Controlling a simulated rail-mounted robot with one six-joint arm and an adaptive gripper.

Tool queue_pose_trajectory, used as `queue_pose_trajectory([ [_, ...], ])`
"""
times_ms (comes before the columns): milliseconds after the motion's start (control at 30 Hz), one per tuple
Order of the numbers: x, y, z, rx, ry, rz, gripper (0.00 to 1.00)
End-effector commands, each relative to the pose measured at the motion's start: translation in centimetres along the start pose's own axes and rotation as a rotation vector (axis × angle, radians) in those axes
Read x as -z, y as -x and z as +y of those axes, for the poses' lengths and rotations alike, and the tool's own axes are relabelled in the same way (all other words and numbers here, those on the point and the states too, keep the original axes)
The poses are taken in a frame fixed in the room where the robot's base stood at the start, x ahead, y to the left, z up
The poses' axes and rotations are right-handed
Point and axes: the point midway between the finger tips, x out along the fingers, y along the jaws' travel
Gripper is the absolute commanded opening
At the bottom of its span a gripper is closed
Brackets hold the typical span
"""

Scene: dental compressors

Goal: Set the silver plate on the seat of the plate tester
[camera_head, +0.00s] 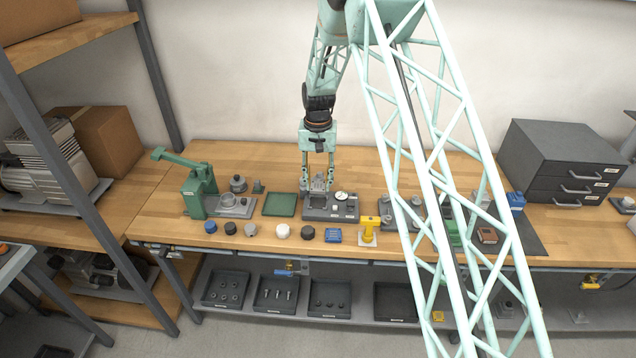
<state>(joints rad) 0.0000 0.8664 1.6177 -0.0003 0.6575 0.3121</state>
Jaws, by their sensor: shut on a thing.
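My gripper (318,186) points straight down over the left part of the plate tester, near the back of the bench. It is shut on a small silver-grey piece, the silver plate (318,183), which shows between the fingers. The plate tester (345,215) is a dark grey block with a round white dial on its right side. The plate appears just above or at the tester's seat; at this size I cannot tell whether it touches. The fingers and plate partly hide the seat.
A green lever press (197,192) and a green pad (280,205) stand left of the tester. Several round caps, a blue square piece (334,236) and a yellow fixture (369,231) line the front. My lattice arm hides parts to the right. A drawer cabinet (562,160) stands far right.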

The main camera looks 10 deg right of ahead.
Motion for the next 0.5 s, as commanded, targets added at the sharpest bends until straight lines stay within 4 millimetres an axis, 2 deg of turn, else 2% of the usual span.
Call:
queue_pose_trajectory([
  [500, 0.0, -2.7, 0.0, 0.0, 0.0, -0.001, 0.2],
])
